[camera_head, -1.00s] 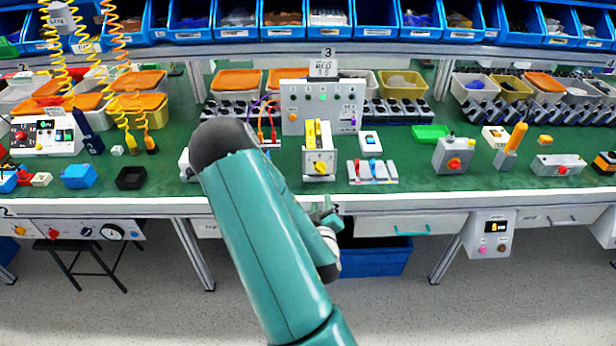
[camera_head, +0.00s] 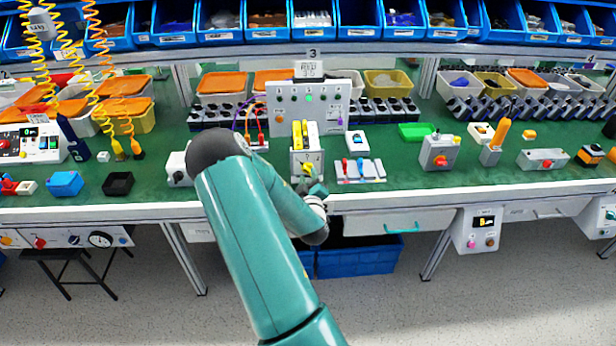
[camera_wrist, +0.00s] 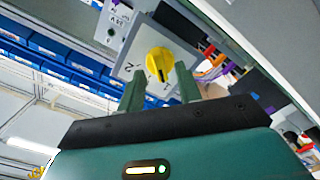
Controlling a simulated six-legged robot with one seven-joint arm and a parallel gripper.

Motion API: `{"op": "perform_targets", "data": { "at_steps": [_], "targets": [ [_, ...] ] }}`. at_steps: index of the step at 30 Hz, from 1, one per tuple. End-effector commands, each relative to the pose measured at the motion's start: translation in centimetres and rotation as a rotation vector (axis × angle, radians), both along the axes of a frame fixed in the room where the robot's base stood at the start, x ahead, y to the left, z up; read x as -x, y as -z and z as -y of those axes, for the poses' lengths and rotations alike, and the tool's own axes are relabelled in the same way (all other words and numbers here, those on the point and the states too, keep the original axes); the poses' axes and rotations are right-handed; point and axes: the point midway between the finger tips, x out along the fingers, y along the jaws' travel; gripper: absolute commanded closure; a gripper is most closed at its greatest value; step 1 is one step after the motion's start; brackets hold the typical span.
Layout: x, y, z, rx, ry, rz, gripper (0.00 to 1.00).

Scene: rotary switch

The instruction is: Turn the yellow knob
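The yellow knob (camera_wrist: 160,62) shows clearly in the wrist view on the light grey face of a switch box (camera_wrist: 137,58). A dark mark runs across the knob and a numeral 2 is printed beside it. In the head view the knob (camera_head: 308,168) is partly covered by my gripper (camera_head: 313,184), on the front of the box with yellow strips on top. In the wrist view my gripper (camera_wrist: 158,82) is open, its two green fingers apart and empty. The knob appears just beyond the fingertips, roughly between them. I cannot tell whether they touch it.
A panel with small lights (camera_head: 308,106) stands behind the switch box. A tray with red and blue levers (camera_head: 358,170) lies close on its right. A pale box (camera_head: 178,168) stands to its left, partly behind my arm. The bench's front edge (camera_head: 400,203) runs below.

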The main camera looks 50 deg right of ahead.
Motion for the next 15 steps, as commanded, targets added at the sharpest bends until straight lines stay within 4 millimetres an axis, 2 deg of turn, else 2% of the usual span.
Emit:
{"op": "perform_targets", "data": {
  "at_steps": [5, 12, 14, 15],
  "targets": [
    [-0.86, -0.01, 0.90, 0.000, -0.001, 0.000, 0.65],
    [-0.90, 0.00, 0.96, -0.001, -0.001, 0.000, 0.65],
    [-0.89, 0.01, 0.94, -0.001, -0.001, 0.000, 0.75],
    [-0.88, 0.00, 0.94, -0.001, -0.001, 0.000, 0.83]
  ]
}}
